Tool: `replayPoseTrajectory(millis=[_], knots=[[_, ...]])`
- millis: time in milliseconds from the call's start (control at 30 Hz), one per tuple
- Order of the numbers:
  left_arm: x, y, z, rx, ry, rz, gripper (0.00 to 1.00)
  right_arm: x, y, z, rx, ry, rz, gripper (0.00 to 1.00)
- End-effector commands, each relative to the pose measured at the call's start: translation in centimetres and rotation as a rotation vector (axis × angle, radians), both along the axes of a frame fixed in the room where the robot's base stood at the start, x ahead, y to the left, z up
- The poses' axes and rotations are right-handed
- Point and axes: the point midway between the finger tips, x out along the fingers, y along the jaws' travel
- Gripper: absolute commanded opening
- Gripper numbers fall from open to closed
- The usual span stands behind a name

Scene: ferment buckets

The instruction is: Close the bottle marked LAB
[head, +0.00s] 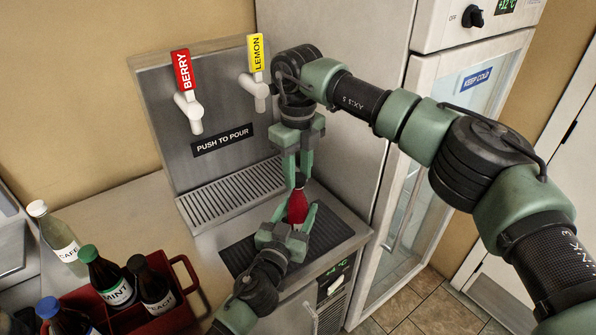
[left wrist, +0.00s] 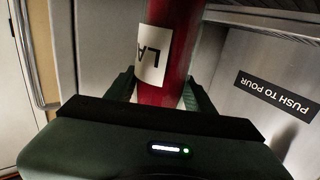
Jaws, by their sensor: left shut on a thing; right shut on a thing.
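A red bottle (head: 298,206) stands upright above the dark mat, below the taps. In the left wrist view the red bottle (left wrist: 182,45) carries a white label (left wrist: 154,54) whose visible letters read LA, upside down; the rest is out of sight. My left gripper (head: 296,222) is shut around the bottle's body from the front. My right gripper (head: 300,174) points down from above and is shut on a small dark cap (head: 300,179) at the bottle's top. The fingers partly hide the cap, and I cannot tell how tightly it sits on the neck.
A red crate (head: 183,268) at lower left holds several bottles, including MINT (head: 108,282). A clear bottle with a white cap (head: 58,240) stands by it. Behind are the BERRY tap (head: 187,95), the LEMON tap (head: 257,75) and a drip grate (head: 232,195). A fridge (head: 440,190) stands at right.

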Motion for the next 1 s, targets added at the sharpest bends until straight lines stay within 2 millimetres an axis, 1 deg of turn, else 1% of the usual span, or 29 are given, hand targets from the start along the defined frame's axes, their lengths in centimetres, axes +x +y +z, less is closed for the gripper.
replayPoseTrajectory(millis=[33, 100, 400, 500, 633, 667, 700, 733, 767, 1000], knots=[[-0.06, -0.07, -0.03, 0.002, -0.001, -0.002, 0.0, 0.07, 0.01, 0.06, 0.001, -0.003, -0.105, 0.0], [-0.06, -0.08, -0.03, 0.002, -0.001, -0.002, 0.0, 0.08, 0.0, 0.05, 0.001, -0.003, -0.26, 0.0], [-0.07, -0.09, -0.02, 0.002, -0.001, -0.002, 0.0, 0.14, 0.0, 0.03, 0.003, -0.004, -0.902, 0.0], [-0.08, -0.1, -0.02, 0.002, -0.001, -0.003, 0.0, 0.16, 0.0, 0.02, 0.003, -0.004, -1.052, 0.0], [-0.08, -0.11, -0.02, 0.002, -0.001, -0.003, 0.0, 0.17, -0.02, 0.02, 0.003, -0.004, -1.038, 0.0], [-0.08, -0.11, -0.01, 0.002, -0.001, -0.003, 0.0, 0.17, -0.03, 0.02, 0.003, -0.004, -1.038, 0.35], [-0.08, -0.11, -0.01, 0.002, -0.001, -0.003, 0.0, 0.17, -0.02, 0.02, 0.003, -0.004, -1.038, 0.46], [-0.08, -0.11, -0.01, 0.002, -0.001, -0.003, 0.0, 0.16, -0.03, 0.02, 0.003, -0.004, -1.037, 0.54], [-0.08, -0.11, -0.01, 0.002, -0.001, -0.003, 0.0, 0.15, -0.03, 0.01, 0.003, -0.004, -1.037, 0.57], [-0.06, -0.07, -0.02, 0.001, 0.0, -0.002, 0.0, 0.07, 0.0, -0.03, 0.001, -0.002, -1.035, 0.57]])
